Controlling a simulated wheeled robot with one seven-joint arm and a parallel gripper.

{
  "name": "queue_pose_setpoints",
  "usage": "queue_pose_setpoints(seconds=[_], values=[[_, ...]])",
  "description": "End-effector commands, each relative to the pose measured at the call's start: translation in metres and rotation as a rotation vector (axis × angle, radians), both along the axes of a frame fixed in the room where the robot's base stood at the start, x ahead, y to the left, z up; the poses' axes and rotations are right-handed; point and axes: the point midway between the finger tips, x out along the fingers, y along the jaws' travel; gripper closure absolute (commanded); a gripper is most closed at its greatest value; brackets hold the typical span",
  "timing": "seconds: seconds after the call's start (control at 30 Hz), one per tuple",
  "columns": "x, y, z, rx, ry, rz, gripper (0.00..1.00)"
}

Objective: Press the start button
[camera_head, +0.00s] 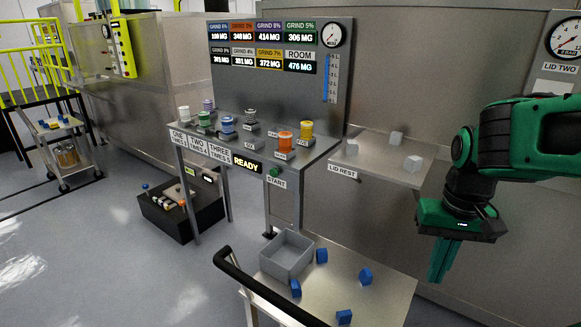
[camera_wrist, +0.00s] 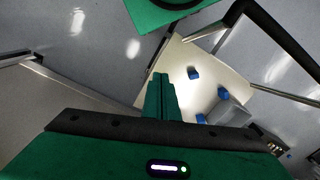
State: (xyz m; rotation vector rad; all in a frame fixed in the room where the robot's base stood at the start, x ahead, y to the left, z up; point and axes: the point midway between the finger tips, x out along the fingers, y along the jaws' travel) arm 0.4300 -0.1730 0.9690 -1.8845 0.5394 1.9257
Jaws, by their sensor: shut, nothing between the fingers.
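The green start button (camera_head: 275,171) sits on the front edge of the steel bench, just above a white START label (camera_head: 276,183) in the head view. A lit READY sign (camera_head: 246,162) is to its left. My gripper (camera_head: 438,278) is green, points down and is shut and empty. It hangs at the right of the head view, well to the right of the button and apart from it. In the wrist view, the closed fingers (camera_wrist: 160,82) point over the cart. I cannot make out the start button in the wrist view.
A cart (camera_head: 385,290) with a grey bin (camera_head: 287,256), loose blue blocks and a black handle (camera_head: 265,292) stands before the bench. The LID REST shelf (camera_head: 375,157) holds small grey blocks. A black crate (camera_head: 180,215) is on the floor left. Open floor lies at left.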

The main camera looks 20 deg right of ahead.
Motion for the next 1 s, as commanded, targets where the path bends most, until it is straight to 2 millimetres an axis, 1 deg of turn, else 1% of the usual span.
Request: queue_pose_setpoints(seconds=[0.33,0.37,0.4,0.47,0.57,0.67,0.7,0.73,0.77,0.8,0.87,0.9,0.97,1.0], values=[[0.000,0.000,0.000,-0.001,-0.001,0.001,1.00],[-0.007,0.000,0.004,-0.001,-0.010,0.005,1.00],[-0.007,-0.001,0.006,-0.004,-0.018,0.011,1.00],[0.003,-0.004,0.009,-0.012,-0.026,0.028,1.00],[0.037,-0.016,0.014,-0.038,-0.045,0.082,1.00],[0.088,-0.023,0.021,-0.077,-0.080,0.166,1.00],[0.112,-0.024,0.024,-0.096,-0.097,0.205,1.00],[0.130,-0.024,0.025,-0.111,-0.111,0.234,1.00],[0.148,-0.023,0.027,-0.125,-0.123,0.264,1.00],[0.173,-0.020,0.028,-0.144,-0.140,0.305,1.00],[0.210,-0.014,0.030,-0.174,-0.168,0.366,1.00],[0.235,-0.009,0.030,-0.194,-0.186,0.408,1.00],[0.271,0.002,0.029,-0.223,-0.214,0.470,1.00],[0.295,0.011,0.028,-0.245,-0.232,0.512,1.00]])
